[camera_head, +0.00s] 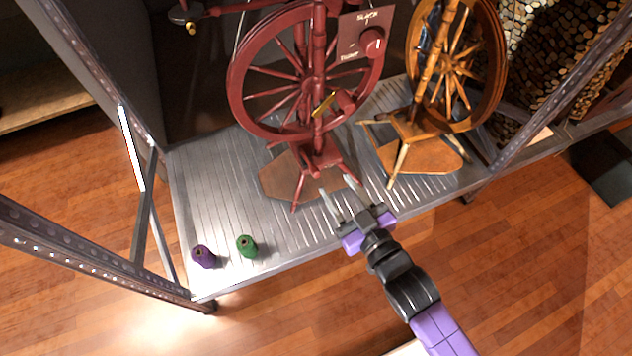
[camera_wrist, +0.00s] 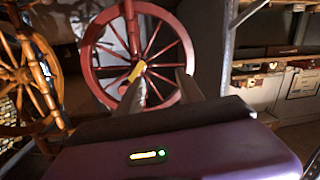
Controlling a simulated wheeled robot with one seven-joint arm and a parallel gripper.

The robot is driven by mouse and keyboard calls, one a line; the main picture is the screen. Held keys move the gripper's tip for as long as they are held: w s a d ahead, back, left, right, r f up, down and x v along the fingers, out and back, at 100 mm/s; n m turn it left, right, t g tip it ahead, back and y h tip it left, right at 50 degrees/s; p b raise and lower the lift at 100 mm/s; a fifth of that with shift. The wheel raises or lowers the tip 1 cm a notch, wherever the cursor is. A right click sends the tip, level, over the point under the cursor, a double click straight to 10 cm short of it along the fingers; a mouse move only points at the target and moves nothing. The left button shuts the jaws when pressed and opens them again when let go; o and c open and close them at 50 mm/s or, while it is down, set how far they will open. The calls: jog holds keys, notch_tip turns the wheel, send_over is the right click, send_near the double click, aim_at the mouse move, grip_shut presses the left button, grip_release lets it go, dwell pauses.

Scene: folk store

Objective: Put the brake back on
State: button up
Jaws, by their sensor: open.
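A dark red spinning wheel (camera_head: 312,85) stands on the metal shelf; its rim and spokes also show in the wrist view (camera_wrist: 178,48). At its upper right is a panel (camera_head: 352,30) with small lettering, seemingly "SLACK" at the top, and a round red knob (camera_head: 373,42). A small yellow piece (camera_head: 323,105) sits low at the front of the wheel, by a red rounded part (camera_head: 345,101). In the wrist view the yellow piece (camera_wrist: 137,71) appears near the left fingertip. My gripper (camera_head: 337,186) is open and empty, in front of the wheel's base, apart from it.
A brown spinning wheel (camera_head: 450,75) stands to the right on the same shelf (camera_head: 215,190). A purple spool (camera_head: 203,257) and a green spool (camera_head: 246,246) stand at the front left. Metal posts (camera_head: 90,262) frame the shelf.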

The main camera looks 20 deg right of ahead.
jog(key=g+b, duration=0.1)
jog(key=b, duration=0.2)
send_near(317, 175)
jog(key=w+a+r, duration=0.2)
jog(key=w+r, duration=0.2)
jog(key=r, duration=0.2)
jog(key=w+f, duration=0.2)
jog(key=w+f+g+h+b, duration=0.1)
jog(key=w+f, duration=0.1)
jog(key=f, duration=0.1)
jog(key=w+d+f+g, duration=0.1)
jog(key=w+f, duration=0.1)
jog(key=f, duration=0.1)
jog(key=shift+w+d+f+m, duration=0.1)
jog(key=shift+w+m, duration=0.2)
grip_shut()
